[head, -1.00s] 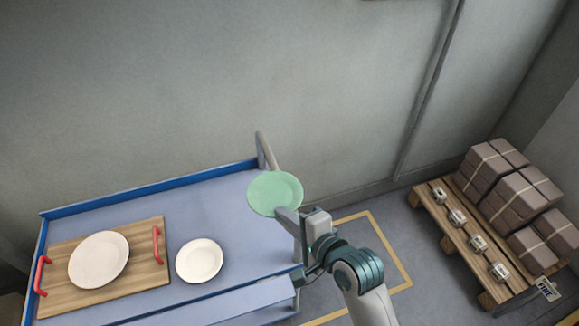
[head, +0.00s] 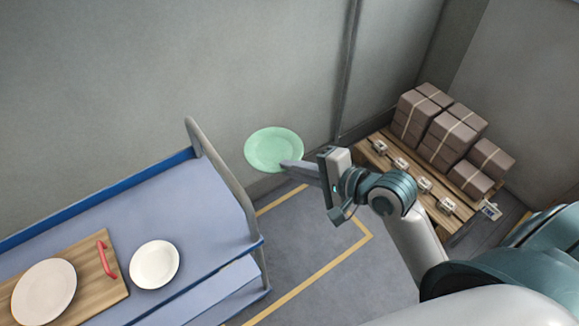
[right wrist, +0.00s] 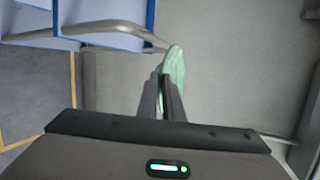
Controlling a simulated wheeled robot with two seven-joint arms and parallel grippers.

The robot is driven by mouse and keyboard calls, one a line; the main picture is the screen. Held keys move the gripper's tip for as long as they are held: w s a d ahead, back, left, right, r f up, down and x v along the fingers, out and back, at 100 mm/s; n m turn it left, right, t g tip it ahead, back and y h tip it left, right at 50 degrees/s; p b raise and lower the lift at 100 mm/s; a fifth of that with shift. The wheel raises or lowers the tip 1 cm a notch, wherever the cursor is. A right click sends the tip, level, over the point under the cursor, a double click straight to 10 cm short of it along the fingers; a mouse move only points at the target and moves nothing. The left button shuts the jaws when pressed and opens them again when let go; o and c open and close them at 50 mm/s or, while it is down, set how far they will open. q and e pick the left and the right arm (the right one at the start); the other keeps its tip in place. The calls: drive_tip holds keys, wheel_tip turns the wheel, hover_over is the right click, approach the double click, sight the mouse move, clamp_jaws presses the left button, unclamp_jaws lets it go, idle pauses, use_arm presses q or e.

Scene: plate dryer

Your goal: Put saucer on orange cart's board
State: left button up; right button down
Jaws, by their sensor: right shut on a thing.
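My right gripper (head: 290,166) is shut on the rim of a round pale green saucer (head: 273,148). It holds the saucer in the air beyond the right end of the blue cart, in front of the grey wall. In the right wrist view, the saucer (right wrist: 175,65) shows nearly edge-on at the tips of the closed fingers (right wrist: 162,82). No orange cart or board on one is in view. My left gripper is not in view.
The blue cart (head: 190,215) at left bears a wooden board (head: 106,290) with a red handle, a large white plate (head: 44,292) on it, and a small white plate (head: 155,264) beside it. A pallet (head: 375,160) with boxes stands at right. Yellow lines mark clear floor.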

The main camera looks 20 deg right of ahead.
wheel_tip(320, 180, down, 8)
drive_tip(key=b, duration=0.6)
drive_tip(key=shift+r+b, duration=0.25)
drive_tip(key=shift+b, duration=0.05)
